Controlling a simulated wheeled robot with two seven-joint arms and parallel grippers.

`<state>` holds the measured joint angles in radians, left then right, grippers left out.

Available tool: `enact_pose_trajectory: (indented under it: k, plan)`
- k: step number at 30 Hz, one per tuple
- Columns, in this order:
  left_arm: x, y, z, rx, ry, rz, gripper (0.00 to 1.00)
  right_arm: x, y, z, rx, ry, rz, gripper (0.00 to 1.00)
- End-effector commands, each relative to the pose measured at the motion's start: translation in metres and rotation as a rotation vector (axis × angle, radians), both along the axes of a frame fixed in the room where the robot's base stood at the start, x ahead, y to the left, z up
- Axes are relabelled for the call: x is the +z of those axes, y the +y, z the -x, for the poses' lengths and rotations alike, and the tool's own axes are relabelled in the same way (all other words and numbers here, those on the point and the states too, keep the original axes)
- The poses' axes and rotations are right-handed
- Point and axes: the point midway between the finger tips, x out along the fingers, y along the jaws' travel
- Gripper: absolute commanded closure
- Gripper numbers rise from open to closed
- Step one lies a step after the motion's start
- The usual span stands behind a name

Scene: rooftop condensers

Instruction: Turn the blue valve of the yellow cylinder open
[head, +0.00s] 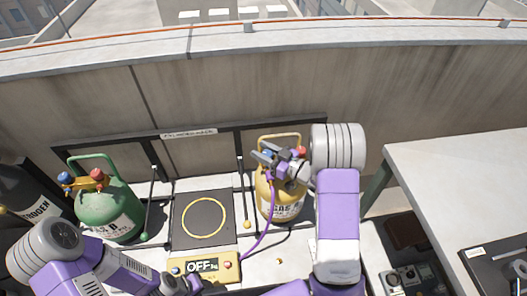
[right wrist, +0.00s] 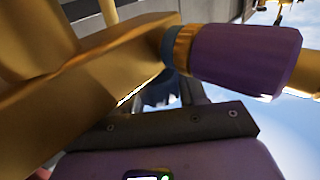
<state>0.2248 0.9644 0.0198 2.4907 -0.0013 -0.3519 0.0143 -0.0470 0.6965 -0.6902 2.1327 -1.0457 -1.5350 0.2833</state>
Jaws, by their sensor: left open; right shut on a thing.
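The yellow cylinder (head: 279,203) stands upright at the back of the bench, with a gold handle and a red knob (head: 302,150) on top. Its blue valve (head: 267,154) shows only in part behind my fingers. My right gripper (head: 268,159) reaches over the cylinder top from the right and is shut on the blue valve. In the right wrist view a dark blue piece (right wrist: 160,92) shows between the jaws, close to gold metal and a purple hose fitting (right wrist: 245,58). My left gripper (head: 180,286) is open at the bottom edge, partly cut off, away from the cylinder.
A green cylinder (head: 108,215) with blue and red knobs stands at left, a dark nitrogen cylinder (head: 35,195) beyond it. A scale plate (head: 203,218) with an OFF display (head: 203,265) lies between. A purple hose (head: 262,243) runs from the yellow cylinder. A grey table (head: 450,185) is at right.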

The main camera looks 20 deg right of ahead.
Motion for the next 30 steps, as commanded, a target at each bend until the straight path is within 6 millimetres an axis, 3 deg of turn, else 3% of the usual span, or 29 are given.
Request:
enact_pose_trajectory:
  k: [2,3,7,17,30]
  plan:
    - [0.0,0.0,0.0,0.0,0.0,0.0,0.57,0.0,-0.001,0.0,-0.002,-0.001,-0.001,0.89]
    - [0.0,0.0,0.0,0.0,0.0,0.0,0.57,0.0,0.0,0.0,-0.002,-0.001,-0.001,0.55]
    - [0.0,0.0,0.0,0.0,0.0,0.0,0.57,0.0,0.0,0.0,-0.001,-0.001,-0.001,0.37]
    - [0.001,0.0,0.0,0.0,0.0,0.0,0.57,0.0,-0.003,0.003,-0.003,-0.001,-0.001,0.37]
    - [0.009,0.0,0.0,0.0,0.0,0.0,0.57,0.001,-0.039,0.057,-0.005,0.0,-0.001,0.37]
